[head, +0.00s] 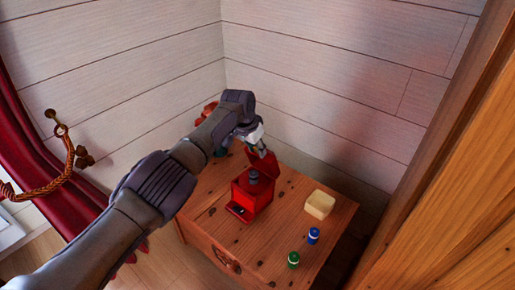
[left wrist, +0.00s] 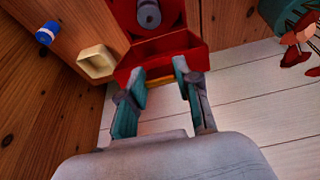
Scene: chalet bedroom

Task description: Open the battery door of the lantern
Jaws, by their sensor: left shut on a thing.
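The red lantern (head: 252,198) stands on the wooden cabinet, with a grey cylinder (head: 253,177) in its top. A red flap (head: 265,168) stands tilted up at its back, by my left gripper (head: 254,149). In the left wrist view the lantern (left wrist: 124,16) is at the top, and a red panel (left wrist: 168,46) reaches toward the gripper (left wrist: 160,72). The left fingers are shut on the panel's near edge, where a yellow strip shows between them. The exact contact is partly hidden. My right gripper is in neither view.
A green pot with a red plant (left wrist: 300,38) is close by. Plank walls stand behind; a wooden panel (head: 450,170) is at right.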

